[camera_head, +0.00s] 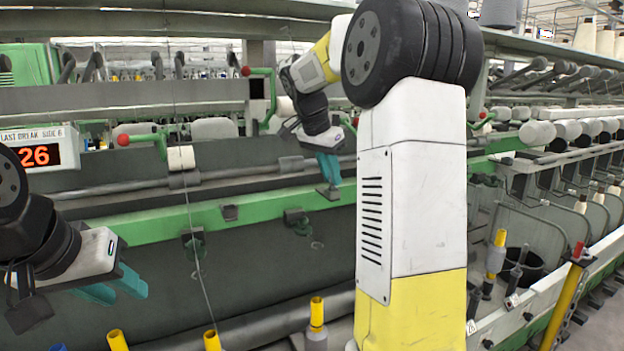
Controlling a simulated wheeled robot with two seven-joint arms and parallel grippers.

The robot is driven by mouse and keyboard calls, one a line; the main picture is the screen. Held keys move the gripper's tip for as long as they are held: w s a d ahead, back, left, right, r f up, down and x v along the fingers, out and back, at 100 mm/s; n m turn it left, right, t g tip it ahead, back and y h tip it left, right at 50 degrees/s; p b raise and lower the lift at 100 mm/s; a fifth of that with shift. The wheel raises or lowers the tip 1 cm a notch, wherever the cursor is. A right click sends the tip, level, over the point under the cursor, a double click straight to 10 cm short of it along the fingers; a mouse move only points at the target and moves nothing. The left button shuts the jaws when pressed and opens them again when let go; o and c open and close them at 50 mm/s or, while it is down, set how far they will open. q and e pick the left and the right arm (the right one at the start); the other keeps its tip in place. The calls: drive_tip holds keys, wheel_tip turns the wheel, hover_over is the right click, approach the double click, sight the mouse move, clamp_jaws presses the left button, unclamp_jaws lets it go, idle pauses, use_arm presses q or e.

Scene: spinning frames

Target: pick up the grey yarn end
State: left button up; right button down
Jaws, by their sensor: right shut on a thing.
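My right gripper (329,168) is near the middle of the view, in front of the machine's green rail. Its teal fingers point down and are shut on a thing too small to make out. The grey yarn end cannot be told apart there. A thin grey thread (188,205) hangs from the top edge down to the yellow-topped bobbins, left of my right gripper and apart from it. My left gripper (118,288) is at the lower left, its teal fingers apart and empty, left of this thread.
My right arm hides much of the centre right. Yellow-topped bobbins (317,312) stand along the bottom. The green rail (150,225) runs across the machine with small brackets. A display (42,156) reads 26 at the left. A white roller (181,158) sits by the thread.

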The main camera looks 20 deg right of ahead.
drive_tip(key=shift+r, duration=0.5)
wheel_tip(320, 180, up, 2)
drive_tip(key=shift+r, duration=0.1)
drive_tip(key=s+a, duration=0.4)
drive_tip(key=s, duration=0.3)
drive_tip(key=s+a+r, duration=0.1)
drive_tip(key=s+a, duration=0.2)
drive_tip(key=s, duration=0.4)
drive_tip(key=shift+a, duration=0.35)
drive_tip(key=shift+r, duration=0.1)
